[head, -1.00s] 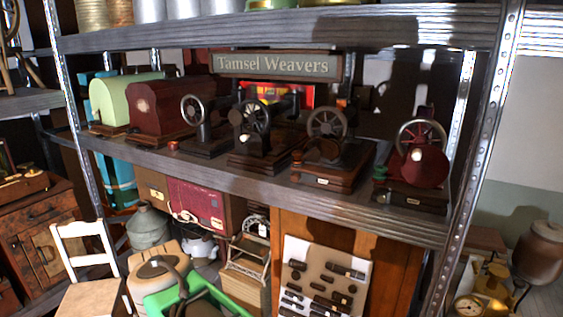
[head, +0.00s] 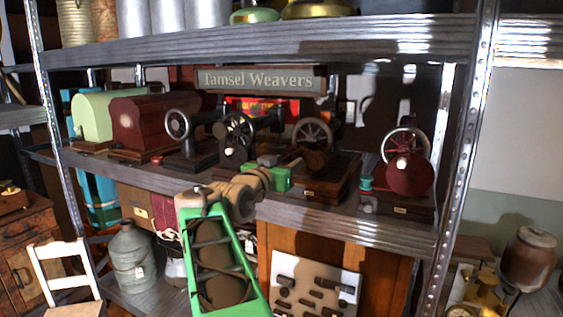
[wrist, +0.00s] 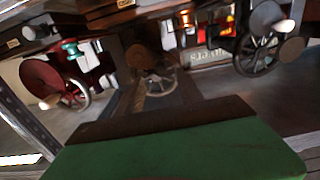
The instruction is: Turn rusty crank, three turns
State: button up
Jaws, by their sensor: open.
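Several old sewing machines with hand wheels stand on the middle shelf. A brown, rusty-looking machine has a grey spoked wheel (head: 312,134) and a round brown part, perhaps its crank (head: 315,160); which crank is the rusty one is not certain. Its wheel also shows, upside down, in the wrist view (wrist: 158,84). My gripper (head: 281,175) is open at the shelf's front edge, just left of and in front of this machine. Contact cannot be told. My green hand fills the bottom of the wrist view and hides what lies below.
A black machine (head: 235,130) with a pale knob stands left, and a red machine (head: 408,176) stands right. The sign (head: 260,79) hangs above. The upper shelf edge (head: 330,36) and metal posts frame the space. A white chair (head: 66,275) stands low at left.

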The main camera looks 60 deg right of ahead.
aim_at(294, 157)
jog(key=d+p, duration=0.1)
jog(key=d, duration=0.1)
jog(key=d+p, duration=0.2)
jog(key=w+d+p, duration=0.1)
jog(key=d, duration=0.1)
jog(key=shift+d+r+p, duration=0.1)
jog(key=shift+r+p, duration=0.15)
jog(key=shift+p, duration=0.05)
jog(key=shift+f+b, duration=0.35)
jog(key=shift+b, duration=0.35)
jog(key=shift+d+r, duration=0.1)
jog(key=shift+d, duration=0.05)
jog(key=shift+c, duration=0.4)
grip_shut()
